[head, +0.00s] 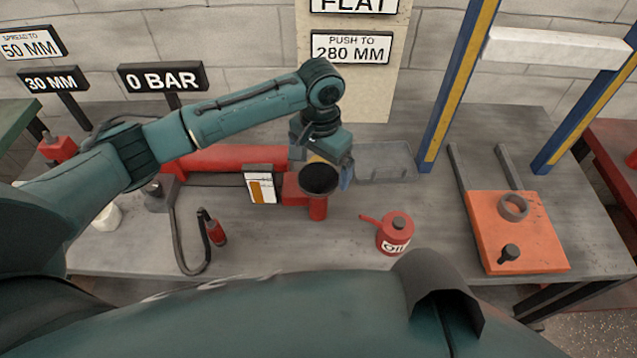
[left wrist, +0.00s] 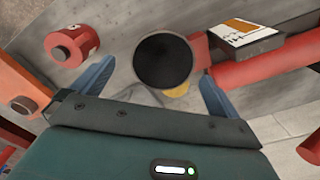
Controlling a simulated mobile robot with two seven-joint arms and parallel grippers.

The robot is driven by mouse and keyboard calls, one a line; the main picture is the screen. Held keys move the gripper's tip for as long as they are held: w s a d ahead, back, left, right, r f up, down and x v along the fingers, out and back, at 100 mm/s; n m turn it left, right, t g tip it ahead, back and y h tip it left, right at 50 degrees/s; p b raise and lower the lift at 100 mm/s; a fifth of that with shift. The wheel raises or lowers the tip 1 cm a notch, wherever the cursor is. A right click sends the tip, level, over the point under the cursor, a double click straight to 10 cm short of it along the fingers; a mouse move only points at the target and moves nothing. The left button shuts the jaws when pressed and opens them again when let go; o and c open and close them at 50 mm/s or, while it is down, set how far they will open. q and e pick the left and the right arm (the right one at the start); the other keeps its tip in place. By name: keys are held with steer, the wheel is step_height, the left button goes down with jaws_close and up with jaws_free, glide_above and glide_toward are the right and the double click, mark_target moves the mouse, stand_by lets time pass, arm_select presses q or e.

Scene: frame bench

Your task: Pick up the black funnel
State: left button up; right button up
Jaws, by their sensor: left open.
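The black funnel (head: 319,178) sits on the red upright end piece of the red cylinder, mouth facing up. It shows as a dark round disc in the left wrist view (left wrist: 163,61). My left gripper (head: 330,170) is over and just behind the funnel, its jaws open. In the left wrist view the two blue fingers of the left gripper (left wrist: 157,72) stand on either side of the funnel, with gaps visible. The funnel's lower part is hidden. My right gripper is not in view.
A red oil can (head: 393,234) stands right of the funnel. A white gauge card (head: 262,189) stands close on its left. A clear tray (head: 385,161) lies behind. An orange plate (head: 514,240) is at the right. The bench front (head: 330,245) is mostly clear.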

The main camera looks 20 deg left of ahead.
mark_target(319, 191)
arm_select(q)
steer(key=f, duration=0.5)
steer(key=shift+w+a, duration=0.1)
steer(key=shift+a, duration=0.1)
steer(key=shift+c, duration=0.3)
steer(key=c, duration=1)
steer(key=shift+r, duration=0.1)
